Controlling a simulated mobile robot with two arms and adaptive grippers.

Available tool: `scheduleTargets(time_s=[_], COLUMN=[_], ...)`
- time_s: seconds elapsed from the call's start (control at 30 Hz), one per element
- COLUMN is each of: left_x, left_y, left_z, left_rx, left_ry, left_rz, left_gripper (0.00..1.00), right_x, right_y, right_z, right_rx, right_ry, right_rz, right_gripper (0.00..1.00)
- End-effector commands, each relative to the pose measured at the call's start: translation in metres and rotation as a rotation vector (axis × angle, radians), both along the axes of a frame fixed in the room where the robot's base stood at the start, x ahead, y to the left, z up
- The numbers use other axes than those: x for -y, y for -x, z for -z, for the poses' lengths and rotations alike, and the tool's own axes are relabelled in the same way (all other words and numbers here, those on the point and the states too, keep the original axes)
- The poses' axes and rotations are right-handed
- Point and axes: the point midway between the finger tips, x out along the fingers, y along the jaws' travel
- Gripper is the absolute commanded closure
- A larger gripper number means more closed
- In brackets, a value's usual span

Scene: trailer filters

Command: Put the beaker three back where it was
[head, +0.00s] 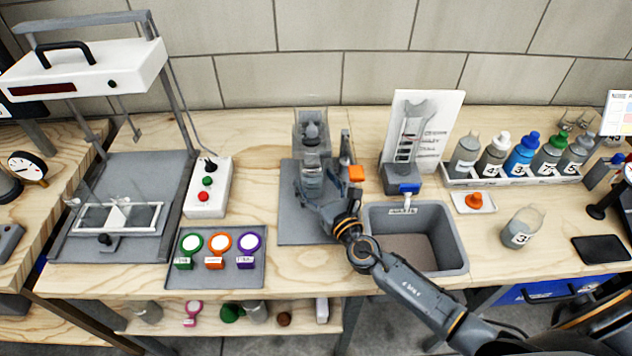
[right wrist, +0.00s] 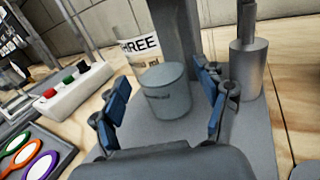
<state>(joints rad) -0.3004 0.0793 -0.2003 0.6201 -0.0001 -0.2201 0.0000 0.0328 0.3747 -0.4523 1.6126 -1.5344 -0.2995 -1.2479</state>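In the head view the glass (head: 312,180) is at the grey stand (head: 290,230), partly hidden by my arm. My right gripper (right wrist: 162,98) is open, its blue-padded fingers on either side of the beaker, with small gaps apparent. It also shows in the head view (head: 326,198). My left gripper is not in view.
A sink (head: 460,245) lies right of the stand. Left are a tray (head: 215,280) with coloured rings and a white button box (head: 208,188).

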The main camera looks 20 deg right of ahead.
Motion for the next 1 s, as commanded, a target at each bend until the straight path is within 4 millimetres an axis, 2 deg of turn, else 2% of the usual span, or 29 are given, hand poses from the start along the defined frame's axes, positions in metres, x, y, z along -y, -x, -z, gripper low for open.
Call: scheduleTargets(time_s=[0.37,0.47,0.8,1.0], left_x=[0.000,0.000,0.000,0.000], left_y=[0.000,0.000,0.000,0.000], left_z=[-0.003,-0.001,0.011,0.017], left_rx=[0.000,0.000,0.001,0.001], left_ry=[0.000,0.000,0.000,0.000], left_rz=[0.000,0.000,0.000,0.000], left_gripper=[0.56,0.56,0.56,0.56], right_x=[0.000,0.003,0.013,0.017], right_y=[0.003,0.017,0.088,0.113], right_z=[-0.002,0.000,0.001,0.000], right_rx=[-0.002,-0.003,-0.003,-0.002], right_ry=[0.000,0.000,0.001,-0.001], right_rz=[0.000,0.000,-0.002,-0.001], right_gripper=[0.24,0.24,0.24,0.24])
